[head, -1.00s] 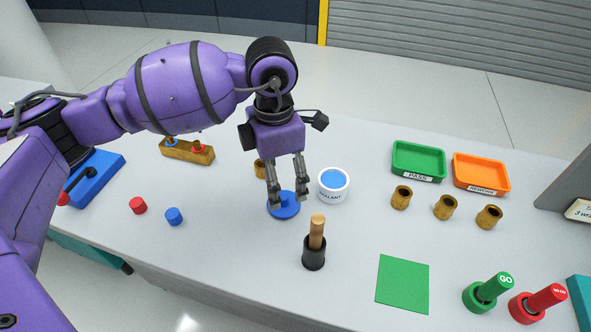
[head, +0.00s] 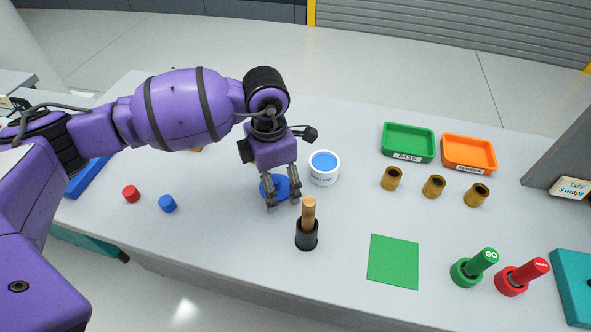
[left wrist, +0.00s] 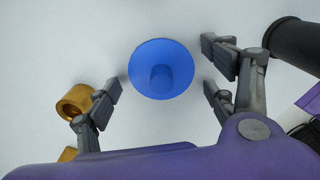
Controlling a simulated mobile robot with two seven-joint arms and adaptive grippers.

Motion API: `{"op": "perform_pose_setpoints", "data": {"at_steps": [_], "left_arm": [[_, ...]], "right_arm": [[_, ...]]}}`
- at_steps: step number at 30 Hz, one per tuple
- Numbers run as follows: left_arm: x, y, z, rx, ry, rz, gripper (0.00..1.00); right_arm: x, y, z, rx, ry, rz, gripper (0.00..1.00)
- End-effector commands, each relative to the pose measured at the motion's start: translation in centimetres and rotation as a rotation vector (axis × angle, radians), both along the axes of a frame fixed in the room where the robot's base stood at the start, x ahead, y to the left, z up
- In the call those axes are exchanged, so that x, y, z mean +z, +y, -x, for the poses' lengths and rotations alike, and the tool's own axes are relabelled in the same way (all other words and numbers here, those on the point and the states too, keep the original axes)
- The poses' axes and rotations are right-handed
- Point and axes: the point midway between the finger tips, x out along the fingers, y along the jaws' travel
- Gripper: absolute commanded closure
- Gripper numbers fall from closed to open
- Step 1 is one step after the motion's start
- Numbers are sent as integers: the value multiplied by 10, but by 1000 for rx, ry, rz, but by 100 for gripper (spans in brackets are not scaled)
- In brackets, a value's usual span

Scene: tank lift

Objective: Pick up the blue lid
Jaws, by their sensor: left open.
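The blue lid (head: 275,184) lies flat on the white table, left of the sealant tub, partly hidden by my left gripper in the head view. In the left wrist view the round lid (left wrist: 161,58) shows whole, with a short knob in its middle. My left gripper (head: 283,204) is open and points down above the lid. In the left wrist view its fingers (left wrist: 162,88) stand on either side of the lid, with a gap on both sides. I cannot tell the exact height of the fingertips. My right gripper is not in view.
The white sealant tub (head: 323,168) stands right of the lid, and a black holder with a wooden-handled tool (head: 307,233) stands in front. A brass piece (left wrist: 75,101) lies near the left finger. Brass pieces (head: 433,187) and trays (head: 408,142) are farther right.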

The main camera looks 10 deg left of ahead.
Motion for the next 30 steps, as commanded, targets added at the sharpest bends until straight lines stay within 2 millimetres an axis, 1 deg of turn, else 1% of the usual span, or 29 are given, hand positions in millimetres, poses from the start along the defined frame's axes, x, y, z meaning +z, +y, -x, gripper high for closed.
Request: {"op": "perform_pose_setpoints", "data": {"at_steps": [2,9,11,20,23,30], "left_arm": [[-1,0,1,0,1,0,23],[0,0,1,0,1,0,55],[0,0,1,0,1,0,62],[3,0,0,0,1,1,62],[14,0,-1,-1,-1,2,62],[62,0,-1,-1,-3,0,62]], "right_arm": [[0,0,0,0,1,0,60],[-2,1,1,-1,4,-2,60],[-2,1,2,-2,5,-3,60],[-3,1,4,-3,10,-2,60],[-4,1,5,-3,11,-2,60],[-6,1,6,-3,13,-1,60]]}}
